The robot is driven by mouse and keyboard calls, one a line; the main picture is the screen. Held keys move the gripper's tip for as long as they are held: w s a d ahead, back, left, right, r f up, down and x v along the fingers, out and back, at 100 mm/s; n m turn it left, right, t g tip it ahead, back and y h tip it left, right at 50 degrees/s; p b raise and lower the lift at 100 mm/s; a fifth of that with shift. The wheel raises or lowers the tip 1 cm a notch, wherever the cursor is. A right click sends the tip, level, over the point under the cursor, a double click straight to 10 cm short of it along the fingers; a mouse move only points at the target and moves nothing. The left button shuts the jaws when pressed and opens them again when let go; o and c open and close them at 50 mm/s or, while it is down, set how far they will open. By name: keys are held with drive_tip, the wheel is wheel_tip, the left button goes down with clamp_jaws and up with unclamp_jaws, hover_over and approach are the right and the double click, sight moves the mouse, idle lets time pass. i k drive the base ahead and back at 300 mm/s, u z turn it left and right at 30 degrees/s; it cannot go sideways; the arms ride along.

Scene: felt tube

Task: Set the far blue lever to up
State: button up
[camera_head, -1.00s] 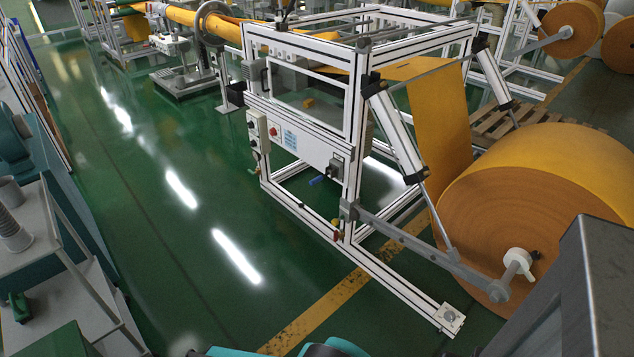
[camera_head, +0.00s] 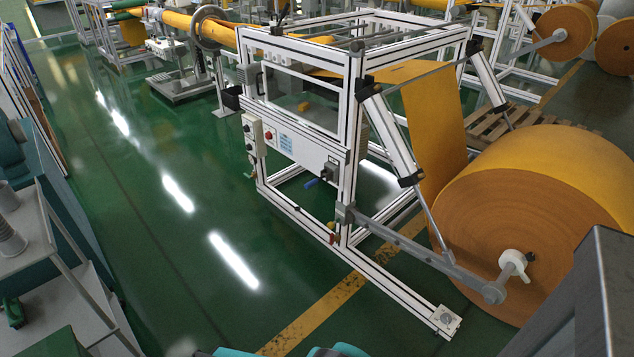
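A small blue lever (camera_head: 311,183) sticks out at the lower edge of the white front panel, beside a dark grey switch box (camera_head: 329,173) on the machine frame. It points down and to the left, though it is too small to be sure of its setting. I can make out no second blue lever, so I cannot tell whether this is the far one. My gripper is not in view. Only teal parts of my arm (camera_head: 338,350) show at the bottom edge, well apart from the lever.
The white-framed machine (camera_head: 352,110) stands mid-view. A large orange felt roll (camera_head: 560,210) is at its right, with a low frame rail (camera_head: 400,290) reaching forward. A grey cart (camera_head: 60,260) stands at the left. Green floor (camera_head: 170,240) lies clear between cart and machine.

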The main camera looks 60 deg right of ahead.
sight(314, 181)
drive_tip(key=z, duration=0.05)
drive_tip(key=i, duration=0.9)
drive_tip(key=u, duration=0.05)
